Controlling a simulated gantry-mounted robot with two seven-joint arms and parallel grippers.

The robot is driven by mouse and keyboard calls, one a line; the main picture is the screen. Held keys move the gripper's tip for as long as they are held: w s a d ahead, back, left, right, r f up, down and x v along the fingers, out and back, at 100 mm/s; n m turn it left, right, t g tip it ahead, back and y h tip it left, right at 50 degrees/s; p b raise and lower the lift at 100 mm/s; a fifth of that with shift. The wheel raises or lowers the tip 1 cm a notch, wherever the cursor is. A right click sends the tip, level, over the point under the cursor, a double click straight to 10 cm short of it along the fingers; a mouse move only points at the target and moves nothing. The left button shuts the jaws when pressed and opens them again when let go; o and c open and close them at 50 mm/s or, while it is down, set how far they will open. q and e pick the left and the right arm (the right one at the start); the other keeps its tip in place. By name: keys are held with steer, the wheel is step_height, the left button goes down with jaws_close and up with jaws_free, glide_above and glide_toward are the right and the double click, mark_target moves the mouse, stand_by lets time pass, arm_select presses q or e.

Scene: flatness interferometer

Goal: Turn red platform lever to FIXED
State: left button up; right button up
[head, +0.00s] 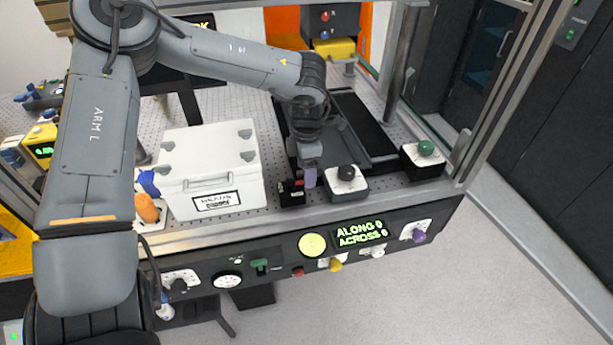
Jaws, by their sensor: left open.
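My left arm comes in from the left and reaches over the bench. My left gripper (309,174) points down, open, just beside a small black block with red parts (291,193) at the bench's front edge. The red parts may be the platform lever; the gripper partly hides them, and I cannot tell whether the fingers touch or straddle it. The lever's position and any FIXED marking are too small to read. A dark platform (352,128) lies behind the gripper. My right gripper is not in view.
A white box (212,150) stands left of the gripper. A black knob (346,173) on a white-topped base is close on the right, and a green knob (426,148) is farther right. The front panel (285,271) carries several knobs and a display (360,233) reading ALONG 0, ACROSS 0.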

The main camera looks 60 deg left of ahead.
arm_select(q)
steer(key=shift+f, duration=1.05)
steer(key=c, duration=1.1)
steer(key=shift+o, duration=0.2)
